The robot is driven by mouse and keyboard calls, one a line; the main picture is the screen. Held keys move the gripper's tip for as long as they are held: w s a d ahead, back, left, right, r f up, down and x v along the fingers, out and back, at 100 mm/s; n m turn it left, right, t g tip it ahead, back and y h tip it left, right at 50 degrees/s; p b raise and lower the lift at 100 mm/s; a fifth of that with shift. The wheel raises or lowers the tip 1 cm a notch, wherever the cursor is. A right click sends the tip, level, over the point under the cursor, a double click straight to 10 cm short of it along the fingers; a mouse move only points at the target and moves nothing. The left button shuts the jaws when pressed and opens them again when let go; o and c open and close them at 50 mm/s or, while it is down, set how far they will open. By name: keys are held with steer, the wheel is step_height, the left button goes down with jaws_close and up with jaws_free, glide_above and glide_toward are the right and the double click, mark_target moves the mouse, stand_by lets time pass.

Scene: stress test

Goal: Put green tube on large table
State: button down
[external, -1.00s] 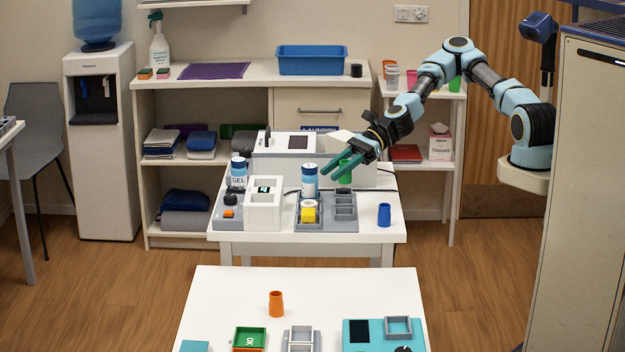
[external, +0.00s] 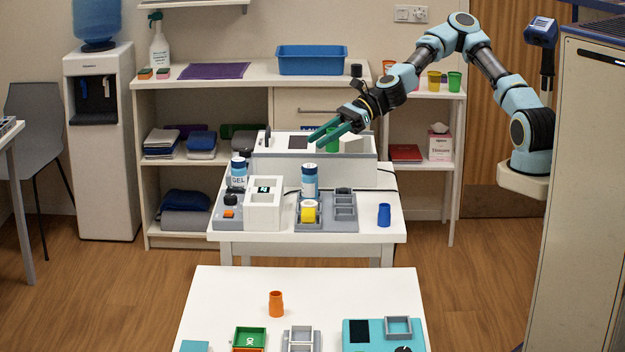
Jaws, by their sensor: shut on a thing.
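My gripper (external: 322,136) has long teal fingers shut on the green tube (external: 332,141), which is upright and partly hidden by them. It holds the tube raised above the middle white table, in front of the white machine in this view. The front white table (external: 230,290) fills the bottom of the view, and the middle white table (external: 370,236) stands behind it. Which one is called large is not marked. A grey rack (external: 343,223) with open square compartments sits on the middle table below the tube.
A blue tube (external: 384,215) stands right of the rack. Two white-and-blue bottles (external: 310,180) stand on the middle table. An orange tube (external: 276,303) stands on the front table, with trays and a teal device (external: 382,334) along its near edge. The front table's back part is mostly clear.

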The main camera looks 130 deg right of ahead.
steer(key=w+d+f+m+g+h+b, duration=0.1)
steer(key=w+d+f+m+h+b, duration=0.15)
steer(key=w, duration=0.35)
steer(key=w+d+f+m+g+h+b, duration=0.1)
steer(key=w+d+f+h+b, duration=0.15)
steer(key=w, duration=0.35)
steer(key=w+a+r+m+g+h+b, duration=0.3)
steer(key=w+a+r+m+b, duration=0.2)
steer(key=w+r, duration=0.3)
steer(key=shift+n, duration=0.25)
steer(key=shift+w+d+f+p, duration=0.15)
steer(key=shift+f+p, duration=0.5)
steer(key=shift+f, duration=6.75)
steer(key=shift+s+d+f+p, duration=0.15)
steer(key=shift+f+p, duration=0.45)
steer(key=shift+f, duration=6.8)
steer(key=shift+w, duration=0.1)
